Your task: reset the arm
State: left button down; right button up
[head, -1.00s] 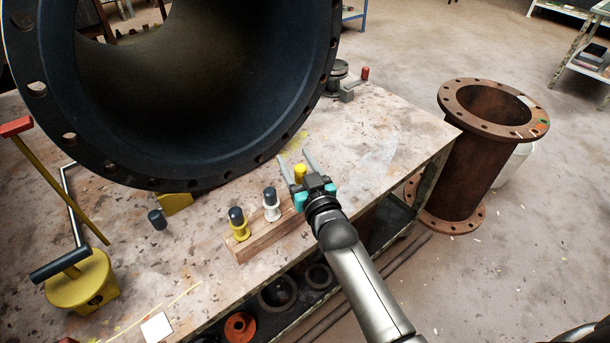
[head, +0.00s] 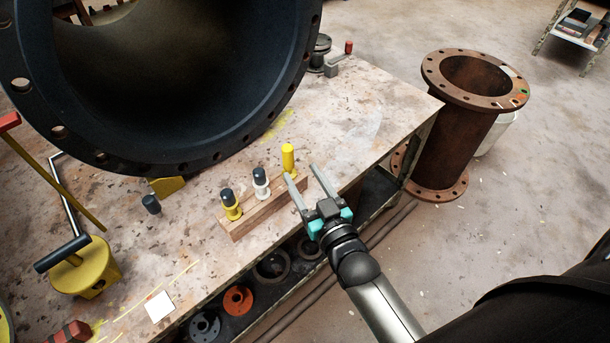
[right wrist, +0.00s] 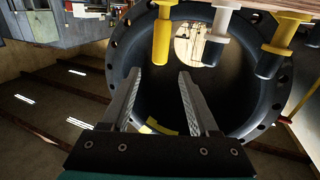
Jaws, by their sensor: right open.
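My right gripper (head: 303,177) is open and empty beside the right end of a wooden block (head: 262,210), near the table's front edge. A yellow peg (head: 288,158) stands at that end of the block, just left of the fingers and apart from them. A white peg with a dark top (head: 261,182) and a yellow peg with a dark top (head: 231,205) stand further left on the block. In the right wrist view the open fingers (right wrist: 160,80) have nothing between them, and the yellow peg (right wrist: 162,40) shows above them. My left gripper is not in view.
A large black flanged pipe (head: 165,140) fills the back left of the table (head: 365,115). A loose dark cap (head: 151,204) and a yellow-based tool (head: 82,272) lie at left. A rusty flanged pipe (head: 455,140) stands on the floor at right. The table's right end is mostly clear.

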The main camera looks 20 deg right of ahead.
dwell(0.6)
jog(key=s+f+n+g, duration=0.1)
jog(key=s+f+g, duration=0.1)
jog(key=s+g, duration=0.65)
jog(key=s+f+n+g, duration=0.1)
jog(key=s+f+g, duration=0.1)
jog(key=s+g, duration=0.65)
notch_tip(320, 180, down, 22)
jog(key=s+d+r+t+p, duration=0.1)
jog(key=s+d+t, duration=0.1)
jog(key=s, duration=0.1)
pick_arm(q)
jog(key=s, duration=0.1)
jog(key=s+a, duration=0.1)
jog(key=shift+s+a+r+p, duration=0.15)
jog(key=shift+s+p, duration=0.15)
jog(key=shift+p, duration=0.1)
pick_arm(e)
jog(key=s+d+f+h, duration=0.1)
jog(key=s+d+f, duration=0.3)
jog(key=s+f, duration=0.6)
notch_tip(320, 180, down, 2)
jog(key=shift+s+d+f+g, duration=0.2)
jog(key=shift+s+d+g, duration=0.1)
jog(key=shift+d, duration=0.1)
